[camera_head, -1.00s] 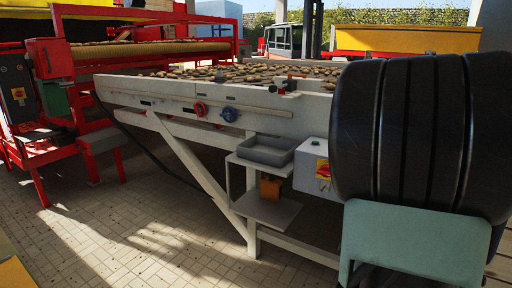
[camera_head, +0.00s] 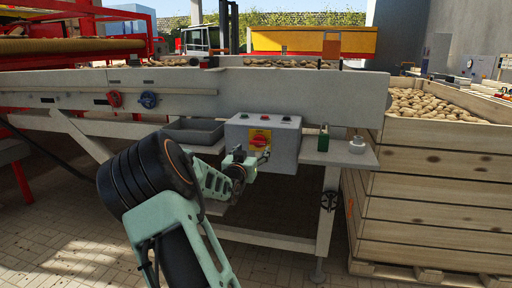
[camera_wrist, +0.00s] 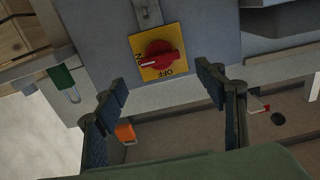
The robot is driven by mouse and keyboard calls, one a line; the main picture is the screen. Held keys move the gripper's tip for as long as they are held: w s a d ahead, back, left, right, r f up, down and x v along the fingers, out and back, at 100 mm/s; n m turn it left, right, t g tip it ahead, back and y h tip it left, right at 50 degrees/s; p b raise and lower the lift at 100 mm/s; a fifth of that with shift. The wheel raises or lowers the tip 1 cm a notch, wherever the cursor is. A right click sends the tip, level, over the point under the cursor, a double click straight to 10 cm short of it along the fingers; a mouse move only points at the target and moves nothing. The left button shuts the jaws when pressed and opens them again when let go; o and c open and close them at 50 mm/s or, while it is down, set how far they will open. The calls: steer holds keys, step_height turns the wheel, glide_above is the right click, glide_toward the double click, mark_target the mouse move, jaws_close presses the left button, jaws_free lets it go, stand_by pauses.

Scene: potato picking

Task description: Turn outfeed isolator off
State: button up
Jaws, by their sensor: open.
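The isolator is a red rotary handle on a yellow plate (camera_head: 260,139), on the front of a grey control box (camera_head: 286,145). In the wrist view the red handle (camera_wrist: 158,55) lies roughly level in the picture, with its white-marked end at the left, by the partly hidden ON lettering. The OFF lettering is below the handle. My gripper (camera_wrist: 160,88) is open and empty, its two fingers spread below and to either side of the yellow plate. They look apart from the handle. In the head view my gripper (camera_head: 254,162) is just below and in front of the plate.
A grey tray (camera_head: 193,131) stands left of the box. A wooden crate of potatoes (camera_head: 430,190) is at the far right. Paved floor is clear at front left.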

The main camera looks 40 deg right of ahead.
mark_target(257, 143)
steer(key=x, duration=0.7)
steer(key=shift+w+d+b, duration=0.15)
steer(key=shift+w+b, duration=0.05)
steer(key=shift+b, duration=0.2)
steer(key=c, duration=1.1)
